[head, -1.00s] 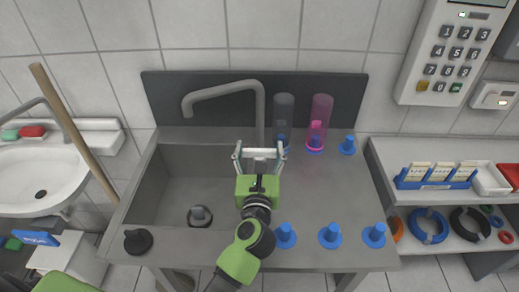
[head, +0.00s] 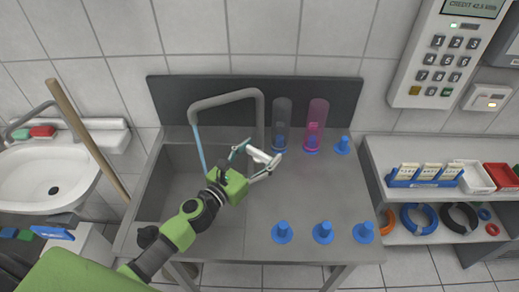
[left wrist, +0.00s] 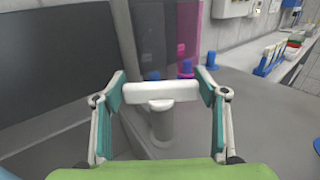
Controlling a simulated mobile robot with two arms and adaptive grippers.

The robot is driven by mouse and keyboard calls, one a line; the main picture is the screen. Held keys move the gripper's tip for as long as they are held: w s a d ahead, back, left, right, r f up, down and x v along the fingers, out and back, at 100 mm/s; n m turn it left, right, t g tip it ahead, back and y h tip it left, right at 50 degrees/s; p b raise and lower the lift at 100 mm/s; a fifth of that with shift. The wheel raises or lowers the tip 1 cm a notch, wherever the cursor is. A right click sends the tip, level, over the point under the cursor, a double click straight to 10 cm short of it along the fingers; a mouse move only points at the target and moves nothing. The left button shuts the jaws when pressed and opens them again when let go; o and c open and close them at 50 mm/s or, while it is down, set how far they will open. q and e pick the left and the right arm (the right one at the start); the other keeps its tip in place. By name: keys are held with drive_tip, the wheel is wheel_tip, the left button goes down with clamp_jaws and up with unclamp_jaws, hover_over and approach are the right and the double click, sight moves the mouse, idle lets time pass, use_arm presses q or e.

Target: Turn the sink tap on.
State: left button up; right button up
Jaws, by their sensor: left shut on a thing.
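The grey sink tap (head: 228,97) arches over the basin (head: 172,180) at the left of the counter. A blue stream of water (head: 199,148) falls from its spout into the basin. My left gripper (head: 257,158) is shut on the white tap handle (head: 260,154) at the tap's base, with the handle turned at a slant. In the left wrist view, the handle (left wrist: 150,95) lies crosswise between the two teal finger pads, on a short grey post (left wrist: 162,125). My right gripper is not in view.
Clear and pink cylinders (head: 317,120) stand on blue bases behind and right of the handle. Several blue stoppers (head: 323,232) stand along the counter's front right. A wooden stick (head: 85,130) leans by the white washbasin (head: 40,175) at left.

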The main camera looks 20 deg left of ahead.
use_arm(q)
drive_tip(key=shift+m+g+h, duration=0.3)
drive_tip(key=shift+m+h, duration=0.2)
drive_tip(key=shift+h, duration=0.3)
drive_tip(key=o, duration=1.1)
drive_tip(key=shift+o, duration=0.2)
drive_tip(key=v, duration=1.2)
drive_tip(key=shift+f, duration=0.1)
